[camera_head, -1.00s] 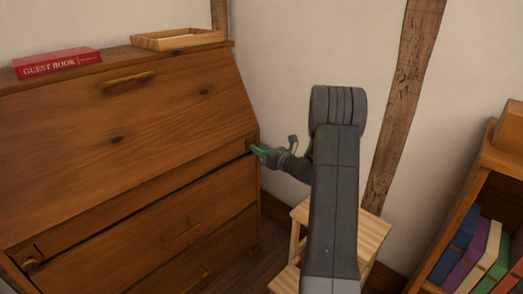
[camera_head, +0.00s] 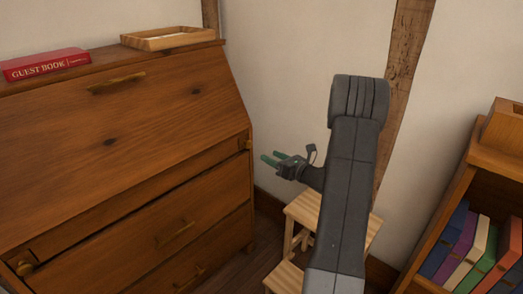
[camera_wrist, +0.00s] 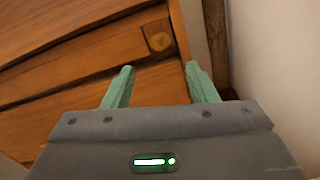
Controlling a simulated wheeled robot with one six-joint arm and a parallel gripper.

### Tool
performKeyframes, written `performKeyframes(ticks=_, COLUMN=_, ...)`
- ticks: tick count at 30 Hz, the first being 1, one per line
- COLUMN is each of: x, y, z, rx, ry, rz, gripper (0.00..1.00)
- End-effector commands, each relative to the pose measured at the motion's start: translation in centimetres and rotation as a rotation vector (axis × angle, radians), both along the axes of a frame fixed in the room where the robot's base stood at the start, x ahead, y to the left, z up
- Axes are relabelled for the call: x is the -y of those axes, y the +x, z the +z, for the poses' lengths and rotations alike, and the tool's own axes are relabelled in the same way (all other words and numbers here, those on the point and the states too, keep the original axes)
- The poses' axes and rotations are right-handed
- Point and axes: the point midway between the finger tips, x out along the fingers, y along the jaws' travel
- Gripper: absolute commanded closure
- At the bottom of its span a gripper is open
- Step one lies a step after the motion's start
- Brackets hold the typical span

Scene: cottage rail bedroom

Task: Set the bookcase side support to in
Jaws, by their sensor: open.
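The support on the bookcase side is at the right front corner of the wooden desk (camera_head: 120,125), just under its closed slanted lid. Its small brass knob (camera_head: 248,144) shows there, and the knob is also in the wrist view (camera_wrist: 160,41). The support's end looks about level with the desk front. My gripper (camera_head: 272,157) is open and empty, to the right of the knob and apart from it. In the wrist view, the knob lies beyond the two green fingertips (camera_wrist: 160,68), roughly between them.
Another brass knob (camera_head: 25,268) is at the desk's lower left. A red guest book (camera_head: 46,65) and a wooden tray (camera_head: 170,39) lie on top. A wooden step stool (camera_head: 302,207) stands below my arm. A bookcase (camera_head: 462,180) with books is at the right.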

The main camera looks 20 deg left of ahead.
Motion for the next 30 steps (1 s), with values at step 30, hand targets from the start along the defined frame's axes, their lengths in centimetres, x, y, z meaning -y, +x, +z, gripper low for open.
performKeyframes(ticks=30, x=-1.5, y=0.4, z=-0.2, rx=0.002, ry=0.0, rz=0.004, gripper=0.48)
